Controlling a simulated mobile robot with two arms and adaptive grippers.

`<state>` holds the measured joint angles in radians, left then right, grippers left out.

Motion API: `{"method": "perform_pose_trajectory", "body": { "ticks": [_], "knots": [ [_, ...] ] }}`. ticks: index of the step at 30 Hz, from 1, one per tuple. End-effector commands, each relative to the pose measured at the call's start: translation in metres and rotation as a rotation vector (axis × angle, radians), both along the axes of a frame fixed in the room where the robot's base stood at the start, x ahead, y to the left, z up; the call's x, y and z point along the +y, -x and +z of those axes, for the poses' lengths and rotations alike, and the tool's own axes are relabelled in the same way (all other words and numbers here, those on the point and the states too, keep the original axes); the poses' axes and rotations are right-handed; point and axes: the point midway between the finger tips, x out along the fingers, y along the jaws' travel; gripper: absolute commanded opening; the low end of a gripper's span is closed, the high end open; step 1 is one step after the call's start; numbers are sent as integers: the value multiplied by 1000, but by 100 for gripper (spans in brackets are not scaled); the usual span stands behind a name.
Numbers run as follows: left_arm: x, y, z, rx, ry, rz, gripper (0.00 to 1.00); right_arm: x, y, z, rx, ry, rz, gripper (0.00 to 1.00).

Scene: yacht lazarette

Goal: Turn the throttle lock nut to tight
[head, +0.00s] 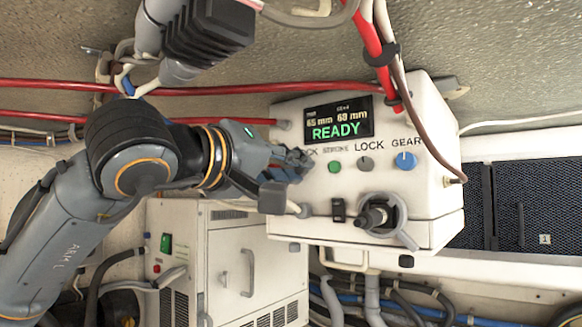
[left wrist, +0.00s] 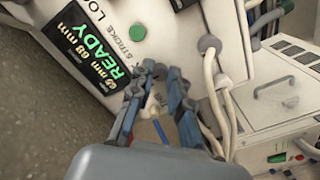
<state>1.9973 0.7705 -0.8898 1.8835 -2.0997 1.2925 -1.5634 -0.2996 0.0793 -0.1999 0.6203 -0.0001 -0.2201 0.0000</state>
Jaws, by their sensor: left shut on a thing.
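A white control box (head: 430,150) hangs at the centre right of the head view. Its screen (head: 338,120) reads READY, with STROKE, LOCK and GEAR labels below. My left gripper (head: 292,165) is at the box's left end, over the leftmost label. In the left wrist view its two fingers (left wrist: 163,88) stand close together beside the box. A small pale piece (left wrist: 153,106) with a blue rod shows between them. I take it for the throttle lock nut; the fingers hide most of it, and its turn position cannot be read. My right gripper is not in view.
A black lever knob (head: 376,216) sticks out from the box's lower front. Red hoses (head: 150,87) cross the wall behind my left arm. A white cabinet (head: 228,265) with a handle stands below. A black ribbed boot (head: 208,30) hangs above the arm.

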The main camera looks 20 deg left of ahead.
Motion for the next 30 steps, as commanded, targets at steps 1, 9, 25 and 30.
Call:
{"method": "perform_pose_trajectory", "body": {
  "ticks": [1,9,25,30],
  "knots": [
    [-1,-1,-4,6,-8,-1,0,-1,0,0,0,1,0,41],
    [-1,-1,-4,8,-8,-2,0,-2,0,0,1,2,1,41],
    [1,2,-1,2,-4,-1,41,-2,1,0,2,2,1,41],
    [9,24,-1,-1,-4,1,41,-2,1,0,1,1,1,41]
  ]
}}
